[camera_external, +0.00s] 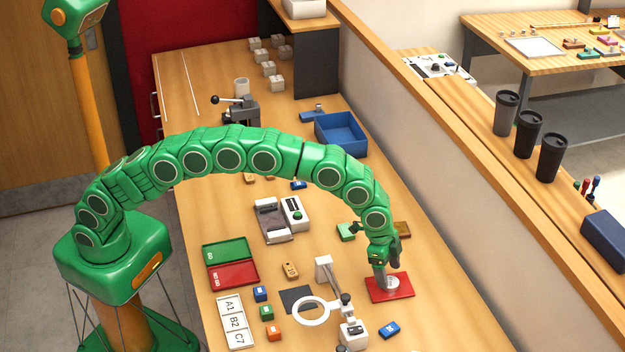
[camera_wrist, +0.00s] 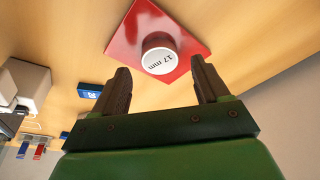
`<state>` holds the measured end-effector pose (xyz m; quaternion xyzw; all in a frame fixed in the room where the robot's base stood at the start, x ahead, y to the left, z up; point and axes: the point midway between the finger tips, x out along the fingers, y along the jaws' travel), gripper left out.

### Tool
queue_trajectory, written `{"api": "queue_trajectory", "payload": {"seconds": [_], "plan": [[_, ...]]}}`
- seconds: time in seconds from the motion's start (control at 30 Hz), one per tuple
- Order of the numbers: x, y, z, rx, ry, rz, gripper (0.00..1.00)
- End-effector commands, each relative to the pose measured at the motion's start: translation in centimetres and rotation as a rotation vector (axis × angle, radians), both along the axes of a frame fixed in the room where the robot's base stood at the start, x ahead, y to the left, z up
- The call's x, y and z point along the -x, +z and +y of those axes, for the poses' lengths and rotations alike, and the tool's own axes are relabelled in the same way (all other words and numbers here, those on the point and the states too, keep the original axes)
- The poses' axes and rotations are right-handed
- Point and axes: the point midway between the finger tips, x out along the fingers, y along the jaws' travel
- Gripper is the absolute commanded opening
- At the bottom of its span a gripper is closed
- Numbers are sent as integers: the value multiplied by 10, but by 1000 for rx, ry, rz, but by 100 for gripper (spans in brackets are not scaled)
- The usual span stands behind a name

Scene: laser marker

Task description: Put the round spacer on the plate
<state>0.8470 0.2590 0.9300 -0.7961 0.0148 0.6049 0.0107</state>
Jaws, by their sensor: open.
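The round spacer (camera_wrist: 160,60) has a white top marked "17 mm" and a dark reddish-brown side in the wrist view. In the external view the spacer (camera_external: 393,282) shows as a small pale disc on the red plate (camera_external: 401,292), partly hidden by my gripper. My gripper (camera_wrist: 161,75) is open, with one finger on each side of the spacer and a visible gap to it. In the external view my gripper (camera_external: 387,279) points down over the plate.
A magnifier stand (camera_external: 311,311) is left of the plate, and a blue block (camera_external: 389,330) lies in front. A green block (camera_external: 346,232) and a brown block (camera_external: 402,229) lie behind. A wall (camera_external: 480,215) borders the table at right.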

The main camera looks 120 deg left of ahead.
Motion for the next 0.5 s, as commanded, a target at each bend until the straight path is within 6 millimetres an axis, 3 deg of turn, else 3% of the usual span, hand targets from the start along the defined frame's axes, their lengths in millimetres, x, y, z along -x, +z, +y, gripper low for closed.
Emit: {"api": "queue_trajectory", "payload": {"seconds": [0.5], "plan": [[22,84,1,-1,0,-4,75]]}}
